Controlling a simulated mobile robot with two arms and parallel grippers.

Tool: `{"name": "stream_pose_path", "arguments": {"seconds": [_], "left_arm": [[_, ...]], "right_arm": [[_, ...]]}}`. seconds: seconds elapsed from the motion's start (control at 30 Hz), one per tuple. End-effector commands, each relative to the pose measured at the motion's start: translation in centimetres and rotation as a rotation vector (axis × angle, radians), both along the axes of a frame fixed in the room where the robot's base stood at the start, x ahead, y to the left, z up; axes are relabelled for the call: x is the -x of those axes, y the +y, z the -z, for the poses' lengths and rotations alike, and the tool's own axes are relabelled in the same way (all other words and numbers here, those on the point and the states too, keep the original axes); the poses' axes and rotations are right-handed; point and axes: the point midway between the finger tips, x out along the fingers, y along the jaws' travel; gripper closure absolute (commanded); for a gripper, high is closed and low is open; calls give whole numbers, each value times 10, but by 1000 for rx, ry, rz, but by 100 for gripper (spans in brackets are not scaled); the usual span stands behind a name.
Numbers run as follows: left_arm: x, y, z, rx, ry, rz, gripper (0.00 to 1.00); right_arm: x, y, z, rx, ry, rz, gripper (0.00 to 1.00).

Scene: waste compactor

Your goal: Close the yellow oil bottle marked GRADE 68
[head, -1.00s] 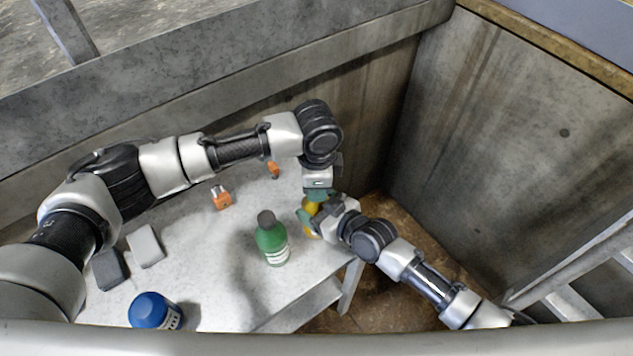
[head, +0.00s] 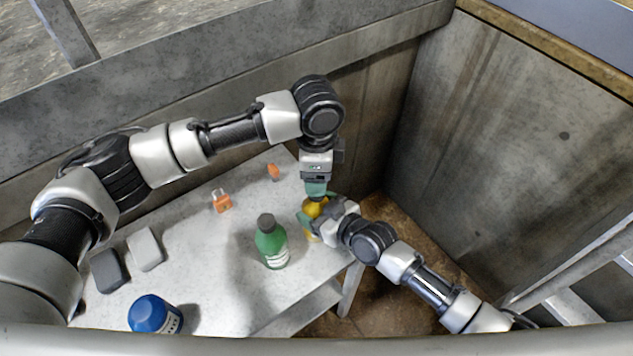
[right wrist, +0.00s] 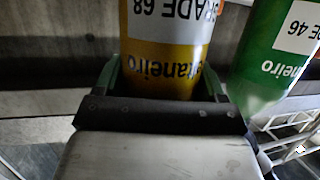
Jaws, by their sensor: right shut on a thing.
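The yellow oil bottle (head: 315,208) stands at the right end of the table in the head view, mostly hidden by my grippers. In the right wrist view the yellow bottle (right wrist: 160,65) fills the top middle, with "ADE 68" upside down on its white label. My right gripper (head: 308,222) is shut around its body, with one green finger on each side (right wrist: 168,80). My left gripper (head: 316,190) points down just above the bottle's top. Whether its fingers are apart or hold anything is too small to tell. No cap can be made out on the bottle.
A green bottle (head: 271,245) with a dark cap stands close by on the left. A blue bottle (head: 152,314) is at the front. Orange items (head: 221,202) (head: 273,172) and two grey blocks (head: 145,249) (head: 108,271) lie on the table (head: 205,265). A wall rises behind.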

Motion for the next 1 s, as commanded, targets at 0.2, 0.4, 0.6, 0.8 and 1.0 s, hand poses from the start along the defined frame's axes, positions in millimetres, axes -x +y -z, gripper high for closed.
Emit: {"name": "stream_pose_path", "arguments": {"seconds": [0.2, 0.4, 0.6, 0.8, 1.0], "left_arm": [[0, 0, -45, 1, -3, 0, 35], [0, 0, -65, 0, -1, 0, 35], [0, 0, -68, 0, 0, 0, 35], [0, 0, -68, 0, 0, 0, 35], [0, 0, -68, 0, 0, 0, 35]], "right_arm": [[0, 0, 1, 1, 1, 0, 96], [0, 0, 1, 1, 1, 0, 96], [0, 0, 0, 1, 1, 0, 96], [0, 0, 0, 1, 1, 0, 20], [0, 0, 0, 1, 1, 0, 0]]}}
